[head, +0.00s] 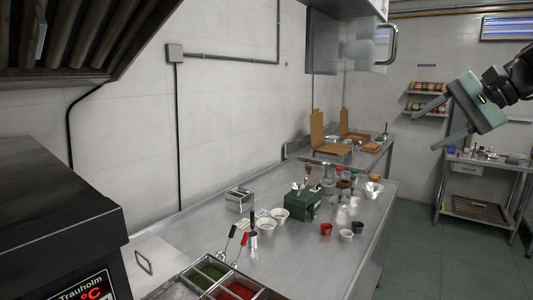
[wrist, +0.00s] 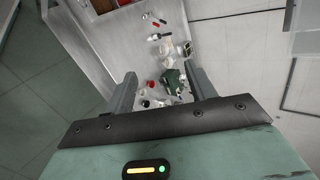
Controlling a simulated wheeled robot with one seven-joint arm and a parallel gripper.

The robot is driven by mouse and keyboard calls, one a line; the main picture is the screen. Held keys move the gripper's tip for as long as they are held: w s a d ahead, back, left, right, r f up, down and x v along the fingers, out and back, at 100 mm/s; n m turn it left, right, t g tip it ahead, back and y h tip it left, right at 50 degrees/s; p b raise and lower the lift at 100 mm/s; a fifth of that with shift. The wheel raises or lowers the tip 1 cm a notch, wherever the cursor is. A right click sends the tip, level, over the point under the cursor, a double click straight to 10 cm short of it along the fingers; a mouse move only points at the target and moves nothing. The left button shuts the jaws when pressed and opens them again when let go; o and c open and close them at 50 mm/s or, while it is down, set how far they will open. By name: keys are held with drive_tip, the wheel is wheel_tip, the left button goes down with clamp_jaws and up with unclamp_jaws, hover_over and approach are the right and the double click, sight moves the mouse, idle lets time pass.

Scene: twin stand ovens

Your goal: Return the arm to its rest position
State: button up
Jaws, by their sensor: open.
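My gripper (head: 440,121) is raised in the air at the upper right of the head view, at the end of my dark arm. Its green body is tilted and its two grey fingers point to the left and down, spread apart with nothing between them. In the wrist view the gripper (wrist: 160,88) shows the same two fingers apart and empty, with the counter (wrist: 105,45) and its small items well beyond them. The gripper touches nothing that I can see.
The steel counter (head: 318,262) holds a green box (head: 303,206), several small bowls and cups, and a sauce holder (head: 215,278). A dark oven (head: 55,215) stands at the left. A steel cabinet (head: 322,45) hangs overhead. Green floor (head: 410,245) is open at the right.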

drive_tip(key=s+a+f+n+g+h, duration=0.1)
drive_tip(key=s+f+n+h, duration=0.2)
drive_tip(key=s+f, duration=0.45)
drive_tip(key=s+f+n+g+h, duration=0.1)
drive_tip(key=s+f+n+h, duration=0.2)
drive_tip(key=f, duration=0.7)
drive_tip(key=s+a+f+n+g+h, duration=0.1)
drive_tip(key=s+f+n+h, duration=0.15)
drive_tip(key=s+f, duration=0.55)
drive_tip(key=s+a+n+g, duration=0.1)
drive_tip(key=s+a+n, duration=0.3)
drive_tip(key=a, duration=0.5)
drive_tip(key=s+a+n+g+b, duration=0.1)
drive_tip(key=s+a+n, duration=0.2)
drive_tip(key=s+a, duration=0.5)
drive_tip(key=shift+a+f+n, duration=0.25)
drive_tip(key=shift+a+n, duration=0.1)
drive_tip(key=shift+a, duration=0.1)
